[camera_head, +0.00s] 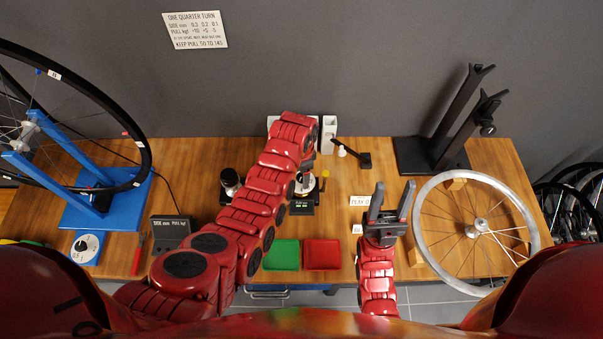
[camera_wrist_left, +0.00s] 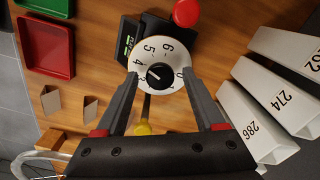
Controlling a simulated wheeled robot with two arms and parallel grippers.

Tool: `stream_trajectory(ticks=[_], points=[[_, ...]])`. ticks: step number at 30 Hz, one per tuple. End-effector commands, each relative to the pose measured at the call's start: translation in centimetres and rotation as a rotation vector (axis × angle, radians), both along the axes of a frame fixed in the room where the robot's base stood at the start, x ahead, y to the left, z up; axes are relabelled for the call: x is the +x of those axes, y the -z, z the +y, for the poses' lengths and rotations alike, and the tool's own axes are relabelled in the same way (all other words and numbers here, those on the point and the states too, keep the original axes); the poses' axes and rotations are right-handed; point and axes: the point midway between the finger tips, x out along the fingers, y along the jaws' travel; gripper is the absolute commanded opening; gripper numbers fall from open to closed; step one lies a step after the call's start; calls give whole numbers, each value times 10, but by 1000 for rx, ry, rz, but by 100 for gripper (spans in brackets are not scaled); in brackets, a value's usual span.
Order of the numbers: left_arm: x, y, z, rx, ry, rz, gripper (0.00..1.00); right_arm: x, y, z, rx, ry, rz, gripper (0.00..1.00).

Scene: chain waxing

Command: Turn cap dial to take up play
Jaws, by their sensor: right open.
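The white numbered cap dial (camera_wrist_left: 158,62) is near the top centre of the left wrist view, with a black mark at its middle and digits around its rim. It sits on a black device with a lit green display (camera_wrist_left: 126,46). My left gripper (camera_wrist_left: 161,76) has one finger at each side of the dial, overlapping its rim; whether the fingers press on it is unclear. In the head view my left arm hides most of that gripper, and part of the dial (camera_head: 306,184) shows beside it. My right gripper (camera_head: 388,203) is open and empty, pointing up.
Green (camera_head: 282,254) and red (camera_head: 322,254) trays lie at the table front. A spoked wheel (camera_head: 425,240) lies at right, before a black stand (camera_head: 450,140). A blue stand (camera_head: 100,205) holds a wheel at left. White numbered blocks (camera_wrist_left: 278,98) stand close to the left gripper.

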Motion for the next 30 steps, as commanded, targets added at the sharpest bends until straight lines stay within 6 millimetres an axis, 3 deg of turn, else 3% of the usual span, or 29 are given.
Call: stream_trajectory(ticks=[14, 18, 22, 26, 30], points=[[1, -11, -1, -2, 0, -4, 74, 0, 3, 0, 0, 0, 0, 50], [1, -31, -1, -4, -1, -6, 74, 0, 7, 0, 0, 0, 0, 50], [1, -65, -1, -3, 0, -6, 74, 0, 9, 0, 0, 0, 0, 50], [1, -111, -1, -2, 0, -2, 74, 0, -21, 0, 0, 0, 0, 50], [0, -139, 0, -2, -1, -1, 74, 0, -49, 0, 0, 0, 0, 50]])
